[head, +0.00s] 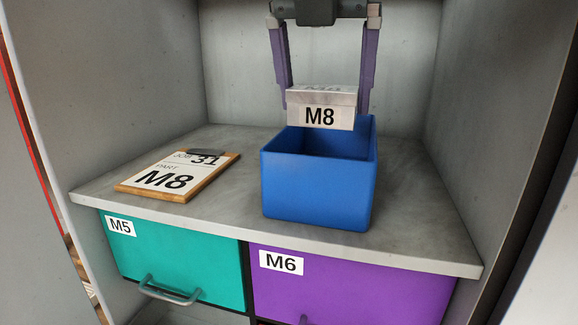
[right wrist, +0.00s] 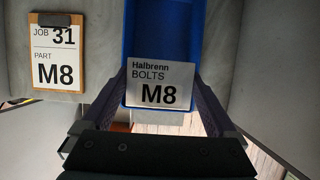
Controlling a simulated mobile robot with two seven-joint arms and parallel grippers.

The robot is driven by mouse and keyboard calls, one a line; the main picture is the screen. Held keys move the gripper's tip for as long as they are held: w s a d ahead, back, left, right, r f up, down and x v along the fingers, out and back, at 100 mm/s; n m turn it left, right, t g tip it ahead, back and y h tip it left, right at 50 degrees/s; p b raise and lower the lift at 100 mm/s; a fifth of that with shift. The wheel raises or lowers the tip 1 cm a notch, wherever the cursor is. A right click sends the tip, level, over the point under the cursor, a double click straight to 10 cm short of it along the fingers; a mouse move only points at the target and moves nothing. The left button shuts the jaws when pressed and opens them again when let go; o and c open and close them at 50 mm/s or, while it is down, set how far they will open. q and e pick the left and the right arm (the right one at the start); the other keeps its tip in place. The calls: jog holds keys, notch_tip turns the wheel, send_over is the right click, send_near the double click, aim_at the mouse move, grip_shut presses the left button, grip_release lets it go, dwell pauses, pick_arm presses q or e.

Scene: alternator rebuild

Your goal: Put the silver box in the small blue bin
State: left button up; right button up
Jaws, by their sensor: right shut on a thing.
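The silver box (head: 320,110), marked M8, is held between the purple fingers of my right gripper (head: 324,103). In the right wrist view the box (right wrist: 160,84) reads "Halbrenn BOLTS M8" and sits between the fingertips of my right gripper (right wrist: 160,85). The blue bin (right wrist: 165,30) shows beyond it, and the part of its inside that I see is empty. My left gripper is not in view.
A clipboard (head: 180,178) reading "JOB 31, PART M8" lies on the grey shelf (head: 410,235) left of the bin. Below the shelf are a teal drawer M5 (head: 180,262) and a purple drawer M6 (head: 350,290). Grey cabinet walls enclose the sides and back.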

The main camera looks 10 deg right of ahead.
aim_at(323, 126)
jog(key=f, duration=0.6)
jog(key=shift+s, duration=0.25)
jog(key=shift+w+f, duration=0.1)
jog(key=shift+f, duration=2.05)
jog(key=o, duration=1.4)
jog(key=shift+r, duration=0.25)
jog(key=v, duration=1.1)
jog(key=shift+r, duration=0.4)
